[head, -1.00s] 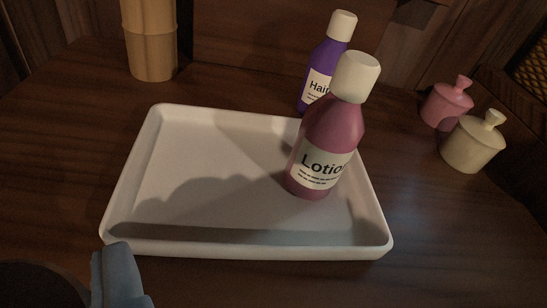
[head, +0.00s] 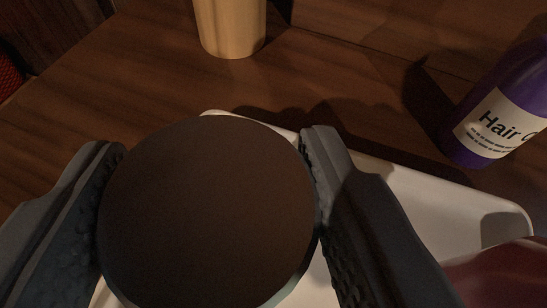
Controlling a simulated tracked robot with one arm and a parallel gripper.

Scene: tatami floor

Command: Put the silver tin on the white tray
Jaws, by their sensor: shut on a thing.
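My gripper (head: 212,145) is shut on a round, dark-topped thing (head: 208,215), which I take to be the silver tin. Its flat top faces the camera and looks dark brown in the shade, with a paler edge at the bottom. One finger presses on each side of it. The white tray (head: 425,200) lies behind and below it, showing to the right and at the top edge. The tin appears in front of the tray's left part. Its underside is hidden, so I cannot tell whether it touches the tray.
The purple hair bottle (head: 505,110) stands behind the tray at right. A tan cylinder (head: 231,25) stands at the back. Bare wood (head: 130,75) shows at upper left.

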